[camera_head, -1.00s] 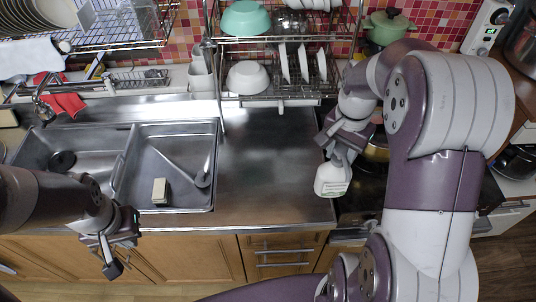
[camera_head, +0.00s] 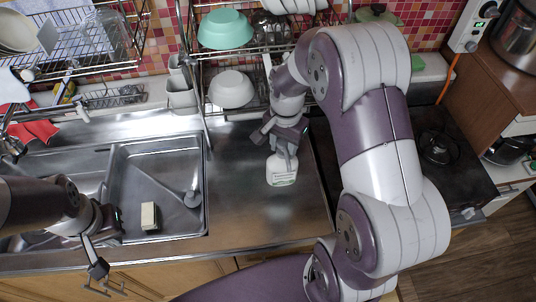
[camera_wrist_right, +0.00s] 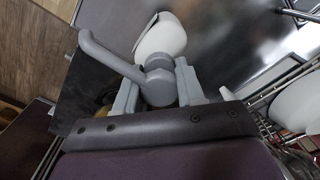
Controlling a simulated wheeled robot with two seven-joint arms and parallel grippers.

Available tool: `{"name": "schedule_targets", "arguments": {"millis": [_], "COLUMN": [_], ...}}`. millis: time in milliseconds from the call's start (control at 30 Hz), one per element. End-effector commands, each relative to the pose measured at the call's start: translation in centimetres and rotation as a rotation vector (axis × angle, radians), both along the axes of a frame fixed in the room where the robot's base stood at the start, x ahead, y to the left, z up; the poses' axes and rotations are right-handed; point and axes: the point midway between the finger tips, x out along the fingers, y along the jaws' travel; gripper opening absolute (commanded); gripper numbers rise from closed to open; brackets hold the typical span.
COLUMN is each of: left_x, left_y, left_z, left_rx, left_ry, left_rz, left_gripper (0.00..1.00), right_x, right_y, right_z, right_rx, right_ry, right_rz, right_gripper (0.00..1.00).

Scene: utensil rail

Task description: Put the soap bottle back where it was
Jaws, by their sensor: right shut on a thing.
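The soap bottle (camera_head: 282,170) is white with a grey pump top and a small label. It is upright over the steel counter (camera_head: 240,205), right of the sink. My right gripper (camera_head: 284,148) is shut on its pump top from above. I cannot tell whether its base touches the counter. In the right wrist view, the grey pump (camera_wrist_right: 158,82) sits between the two fingers, with the white bottle body (camera_wrist_right: 160,38) beyond. My left gripper (camera_head: 90,250) is empty over the sink's front edge; its jaw opening is unclear.
The double sink (camera_head: 158,190) holds a cream block (camera_head: 149,216) and a ladle-like utensil (camera_head: 192,197). A wire rack with a white bowl (camera_head: 231,89) and a teal bowl (camera_head: 225,29) stands behind the bottle. A dark stove (camera_head: 440,150) lies to the right. The counter's front right is clear.

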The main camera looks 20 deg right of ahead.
Motion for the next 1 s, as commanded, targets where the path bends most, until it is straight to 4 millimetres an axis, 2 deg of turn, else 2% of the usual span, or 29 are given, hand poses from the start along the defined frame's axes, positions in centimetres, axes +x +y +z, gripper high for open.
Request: {"name": "schedule_targets", "arguments": {"millis": [100, 267, 367, 600, 967, 1000], "left_x": [0.0, 0.0, 0.0, 0.0, 0.0, 0.0], "left_y": [0.0, 0.0, 0.0, 0.0, 0.0, 0.0], "left_z": [0.9, 1.2, 1.5, 2.5, 2.1, 2.1], "left_rx": [0.000, 0.000, 0.000, 0.000, 0.000, 0.000], "left_ry": [0.000, 0.000, 0.000, 0.000, 0.000, 0.000], "left_rz": [0.000, 0.000, 0.000, 0.000, 0.000, 0.000], "left_gripper": [0.00, 0.00, 0.00, 0.00, 0.00, 0.00], "right_x": [1.2, 2.1, 2.2, 2.2, 2.2, 2.2], "right_y": [1.9, 3.1, 3.3, 3.3, 3.3, 3.3], "right_z": [-1.0, -2.0, -2.8, -6.1, -6.7, -6.7], "right_rx": [0.000, -0.001, 0.000, 0.000, 0.000, 0.000], "right_ry": [0.000, -0.003, -0.001, -0.001, -0.004, -0.001], "right_rz": [0.004, 0.001, 0.000, 0.000, 0.000, 0.000], "right_gripper": [0.00, 0.00, 0.00, 0.00, 0.00, 0.45]}}
